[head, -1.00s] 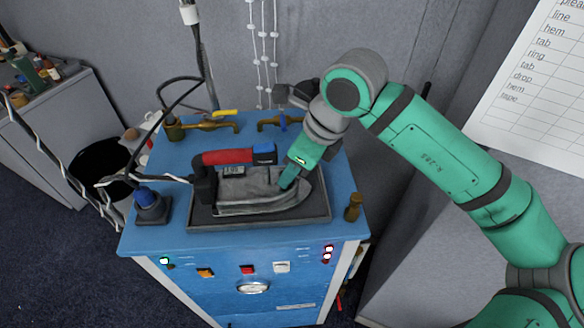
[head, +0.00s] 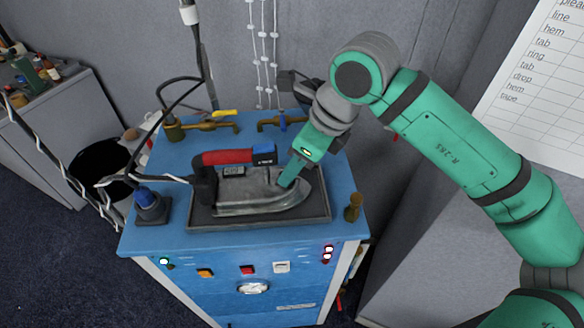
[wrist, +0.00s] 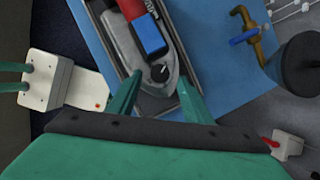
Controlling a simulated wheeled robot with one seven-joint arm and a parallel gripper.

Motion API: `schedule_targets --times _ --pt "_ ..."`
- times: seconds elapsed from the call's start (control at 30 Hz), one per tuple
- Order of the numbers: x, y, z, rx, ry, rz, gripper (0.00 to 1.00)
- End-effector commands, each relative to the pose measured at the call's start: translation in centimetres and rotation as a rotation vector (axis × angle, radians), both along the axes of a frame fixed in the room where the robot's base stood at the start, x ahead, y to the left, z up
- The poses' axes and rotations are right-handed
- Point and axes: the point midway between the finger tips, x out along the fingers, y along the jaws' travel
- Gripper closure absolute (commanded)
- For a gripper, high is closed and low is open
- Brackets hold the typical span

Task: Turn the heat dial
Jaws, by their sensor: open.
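The iron (head: 262,190) has a red and blue handle and a grey metal body. It lies in a dark tray (head: 275,221) on the blue station. In the wrist view, a round black dial (wrist: 160,73) with a light pointer mark sits on the iron's grey body, just beyond the blue end of the handle (wrist: 148,36). My gripper (wrist: 158,92) is open, its two green fingers on either side of the iron's narrow end, with the dial between and slightly beyond the tips. In the head view, my gripper (head: 287,183) covers the dial.
Brass taps (head: 210,126) stand at the back of the blue station (head: 160,234). A blue-topped knob (head: 148,201) is at left and a small brass post (head: 353,207) at right. Cables (head: 135,178) run in from the left. A black bin (head: 100,165) stands on the floor.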

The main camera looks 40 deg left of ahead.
Motion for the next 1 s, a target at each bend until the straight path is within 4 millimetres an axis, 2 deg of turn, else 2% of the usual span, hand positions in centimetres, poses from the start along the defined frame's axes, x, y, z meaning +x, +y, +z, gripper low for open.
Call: schedule_targets --times 0.2,0.4,0.6,1.0 --pt "0.3 -1.7 4.0 -0.001 -0.002 -0.003 0.55" --pt "0.4 -2.7 6.5 0.0 -0.001 -0.001 0.55" --pt "0.4 -3.1 7.5 0.0 0.0 -0.001 0.55" --pt "0.4 -3.1 7.5 0.001 0.001 -0.001 0.55"
